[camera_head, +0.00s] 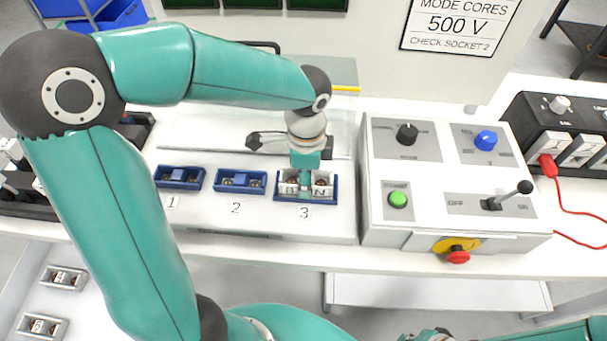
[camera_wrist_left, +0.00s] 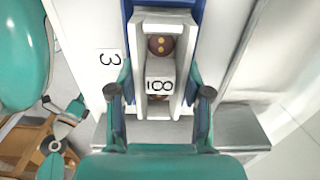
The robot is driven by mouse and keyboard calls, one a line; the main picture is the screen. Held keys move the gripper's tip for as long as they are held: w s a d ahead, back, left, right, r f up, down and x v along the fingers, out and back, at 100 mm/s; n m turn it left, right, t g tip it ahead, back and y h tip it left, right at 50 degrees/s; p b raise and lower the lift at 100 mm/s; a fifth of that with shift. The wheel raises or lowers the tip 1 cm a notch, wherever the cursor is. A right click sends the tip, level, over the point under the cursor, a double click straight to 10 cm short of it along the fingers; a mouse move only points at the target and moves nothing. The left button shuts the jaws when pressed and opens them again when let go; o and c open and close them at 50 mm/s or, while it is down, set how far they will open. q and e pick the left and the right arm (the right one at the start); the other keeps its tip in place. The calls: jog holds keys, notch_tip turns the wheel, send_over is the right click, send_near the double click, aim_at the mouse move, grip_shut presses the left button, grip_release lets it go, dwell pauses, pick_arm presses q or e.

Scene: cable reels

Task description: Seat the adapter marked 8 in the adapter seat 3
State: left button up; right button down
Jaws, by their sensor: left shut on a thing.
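The grey-white adapter marked 8 (camera_head: 291,189) is at the blue adapter seat 3 (camera_head: 306,199), behind the printed 3. My left gripper (camera_head: 305,180) comes down over it from above and is shut on it. In the left wrist view the adapter (camera_wrist_left: 158,87) lies between the two fingertips (camera_wrist_left: 160,92), with round contacts in its recess. Blue seat walls show beside it. I cannot tell whether it is fully down, as the fingers hide part of the seat. My right gripper (camera_head: 430,334) shows only partly at the bottom edge; its jaws are unclear.
Blue seats 1 (camera_head: 180,178) and 2 (camera_head: 240,182) stand left of seat 3. A control box (camera_head: 440,185) with knobs and a lever stands close on the right. Two more adapters (camera_head: 63,278) (camera_head: 42,326) lie at lower left. A grey bar runs behind the seats.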

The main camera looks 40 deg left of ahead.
pick_arm(q)
jog(key=shift+f, duration=0.35)
jog(key=o, duration=1.3)
jog(key=shift+o, duration=0.2)
jog(key=shift+r, duration=0.1)
jog(key=shift+w+r, duration=0.1)
jog(key=shift+r, duration=0.35)
notch_tip(320, 180, up, 22)
jog(key=p, duration=1)
